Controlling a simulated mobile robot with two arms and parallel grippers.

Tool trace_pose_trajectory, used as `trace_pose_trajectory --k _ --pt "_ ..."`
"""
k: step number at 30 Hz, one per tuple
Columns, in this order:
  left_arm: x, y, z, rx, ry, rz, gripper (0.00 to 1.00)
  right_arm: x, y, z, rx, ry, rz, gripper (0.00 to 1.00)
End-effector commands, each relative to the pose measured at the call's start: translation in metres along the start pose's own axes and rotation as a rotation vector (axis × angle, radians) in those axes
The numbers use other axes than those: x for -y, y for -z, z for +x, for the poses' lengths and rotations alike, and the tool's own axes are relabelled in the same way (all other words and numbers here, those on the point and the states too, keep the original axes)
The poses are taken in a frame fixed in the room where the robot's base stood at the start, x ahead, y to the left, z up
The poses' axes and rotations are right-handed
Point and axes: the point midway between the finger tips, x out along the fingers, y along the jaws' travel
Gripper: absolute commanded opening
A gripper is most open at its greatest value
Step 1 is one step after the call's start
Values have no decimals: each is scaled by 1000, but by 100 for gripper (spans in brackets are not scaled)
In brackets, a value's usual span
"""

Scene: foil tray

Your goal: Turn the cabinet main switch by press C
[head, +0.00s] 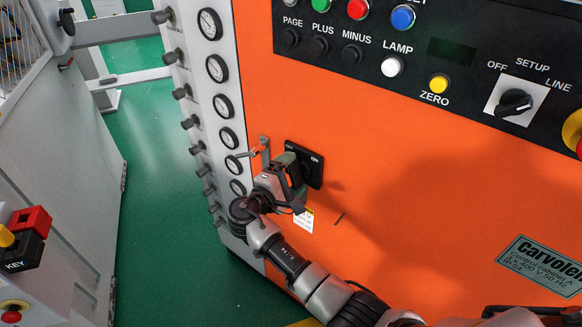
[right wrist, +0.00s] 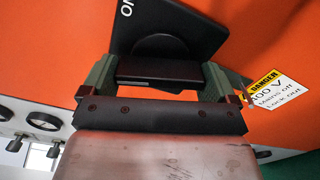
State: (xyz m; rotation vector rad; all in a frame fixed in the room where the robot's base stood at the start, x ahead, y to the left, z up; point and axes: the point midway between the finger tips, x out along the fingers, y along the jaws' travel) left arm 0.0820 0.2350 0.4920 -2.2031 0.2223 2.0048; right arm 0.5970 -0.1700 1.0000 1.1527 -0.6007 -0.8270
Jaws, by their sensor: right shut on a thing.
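The main switch is a black square plate (head: 316,170) with white "ON" lettering, on the orange cabinet front. In the right wrist view the plate (right wrist: 185,25) looks tilted, and its black handle bar (right wrist: 160,70) stands out from a round base. My right gripper (head: 292,170) is at the switch and covers part of it in the head view. In the right wrist view its green fingers (right wrist: 160,78) are on both ends of the handle, shut on it. The exact handle angle is hard to read. My left gripper is not in view.
Left of the switch is a column of gauges (head: 223,105) with knobs. A small hasp (head: 264,150) is beside the switch, and a danger label (head: 303,221) is below it. A control panel (head: 455,75) with buttons is above. Green floor (head: 150,150) is clear at left.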

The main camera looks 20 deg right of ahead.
Motion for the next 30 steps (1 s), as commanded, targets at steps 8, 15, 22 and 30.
trace_pose_trajectory --k 8,15,22,30 --pt "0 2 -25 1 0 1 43 -4 -2 1 3 -2 -240 66" --pt "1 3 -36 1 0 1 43 -3 -2 1 4 -2 -386 66" --pt "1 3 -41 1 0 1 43 -2 -1 2 4 -3 -462 66" --pt "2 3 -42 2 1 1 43 -1 -1 2 4 -3 -488 65"
